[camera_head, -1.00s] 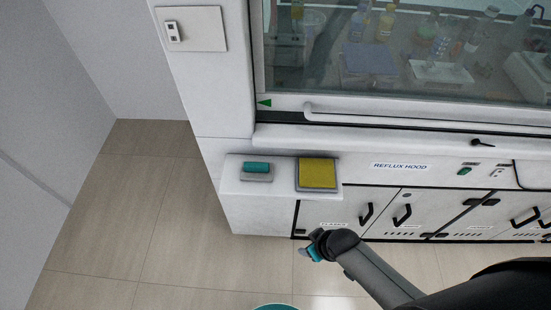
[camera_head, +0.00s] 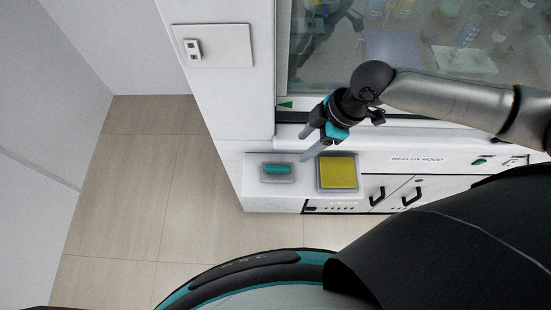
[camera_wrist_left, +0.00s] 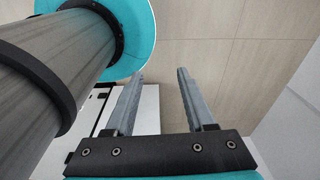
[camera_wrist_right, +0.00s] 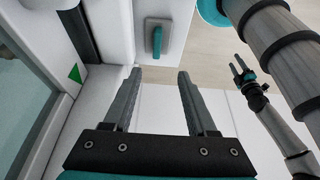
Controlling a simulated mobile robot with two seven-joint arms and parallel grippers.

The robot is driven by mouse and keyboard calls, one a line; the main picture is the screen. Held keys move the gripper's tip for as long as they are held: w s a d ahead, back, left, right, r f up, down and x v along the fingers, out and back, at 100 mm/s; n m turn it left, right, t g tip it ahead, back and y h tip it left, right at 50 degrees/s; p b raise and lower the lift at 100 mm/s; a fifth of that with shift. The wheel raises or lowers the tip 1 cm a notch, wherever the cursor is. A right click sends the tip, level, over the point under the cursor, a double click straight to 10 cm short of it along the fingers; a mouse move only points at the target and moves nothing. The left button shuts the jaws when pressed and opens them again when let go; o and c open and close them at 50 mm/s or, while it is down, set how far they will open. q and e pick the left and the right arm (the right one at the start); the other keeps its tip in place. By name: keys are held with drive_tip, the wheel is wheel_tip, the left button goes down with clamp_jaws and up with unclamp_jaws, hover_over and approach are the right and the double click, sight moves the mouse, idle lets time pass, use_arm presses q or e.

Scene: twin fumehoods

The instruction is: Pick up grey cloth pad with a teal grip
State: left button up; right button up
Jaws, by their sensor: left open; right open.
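The grey cloth pad with a teal grip (camera_head: 278,178) lies flat on a white ledge (camera_head: 262,203) at the hood's left end. It also shows in the right wrist view (camera_wrist_right: 168,27), just beyond the fingertips. My right gripper (camera_head: 305,147) is open and empty, above the ledge and apart from the pad, pointing down and left. Its two fingers also show in the right wrist view (camera_wrist_right: 159,75). My left gripper (camera_wrist_left: 160,76) is open and empty in its own wrist view; it is not in the head view. The pad is not seen in the left wrist view.
A yellow pad in a grey tray (camera_head: 338,171) lies right of the grey pad. The fumehood glass (camera_head: 420,50) and white cabinet doors (camera_head: 390,190) stand to the right. A wall switch plate (camera_head: 214,45) is above the ledge. The floor (camera_head: 120,190) at left is clear.

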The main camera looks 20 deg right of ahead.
drive_tip(key=b, duration=0.1)
hover_over(279, 167)
drive_tip(key=s+d, duration=0.1)
drive_tip(key=d, duration=0.1)
drive_tip(key=f, duration=0.8)
drive_tip(key=shift+s+d+f, duration=0.1)
drive_tip(key=shift+s+f, duration=0.05)
drive_tip(key=shift+s, duration=0.05)
drive_tip(key=shift+w+b+x, duration=0.2)
drive_tip(key=shift+b+x, duration=0.05)
drive_tip(key=shift+x, duration=1.25)
drive_tip(key=shift+w+b+x, duration=0.2)
drive_tip(key=shift+x, duration=1.25)
use_arm(q)
drive_tip(key=shift+s+a+f, duration=0.1)
drive_tip(key=shift+s+f, duration=0.1)
drive_tip(key=shift+f, duration=0.3)
drive_tip(key=shift+s+a+f, duration=0.1)
drive_tip(key=shift+s+f, duration=0.1)
drive_tip(key=shift+f, duration=0.3)
use_arm(e)
drive_tip(key=shift+d, duration=0.1)
clamp_jaws()
